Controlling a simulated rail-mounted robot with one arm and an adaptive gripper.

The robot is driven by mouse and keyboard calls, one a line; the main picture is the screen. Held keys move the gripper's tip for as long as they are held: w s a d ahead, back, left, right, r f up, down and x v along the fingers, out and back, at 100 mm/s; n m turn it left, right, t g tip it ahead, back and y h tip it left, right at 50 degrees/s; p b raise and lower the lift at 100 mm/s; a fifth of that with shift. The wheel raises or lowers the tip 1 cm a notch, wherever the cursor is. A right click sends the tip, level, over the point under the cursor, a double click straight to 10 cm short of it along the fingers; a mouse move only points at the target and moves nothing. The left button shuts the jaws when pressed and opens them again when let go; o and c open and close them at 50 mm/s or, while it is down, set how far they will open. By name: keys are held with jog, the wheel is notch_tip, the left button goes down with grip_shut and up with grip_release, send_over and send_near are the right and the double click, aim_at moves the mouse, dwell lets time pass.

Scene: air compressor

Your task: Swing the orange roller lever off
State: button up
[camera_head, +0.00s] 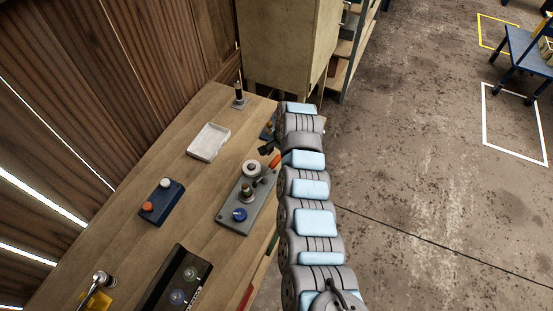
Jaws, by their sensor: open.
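The orange roller lever (274,161) is small in the head view, at the far right corner of a grey metal plate (231,222) on the bench. A round grey-white part (252,168), a green-topped fitting (247,191) and a blue knob (239,214) are on the same plate. My gripper (266,150) is dark, open and seems empty, just beyond the lever in the picture. Its fingers are partly hidden by my arm, and I cannot tell whether they touch the lever.
The wooden bench (195,185) also holds a white tray (209,142), a blue box with orange and white buttons (162,201), a dark panel (178,282) and a black post (239,94). A beige cabinet (288,45) stands behind.

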aim_at(277, 159)
jog(key=shift+w+a+f, duration=0.1)
jog(key=shift+a+f, duration=0.05)
jog(key=shift+f, duration=0.65)
jog(key=shift+w+a+f, duration=0.1)
jog(key=shift+f, duration=0.7)
grip_shut()
jog(key=shift+f, duration=0.1)
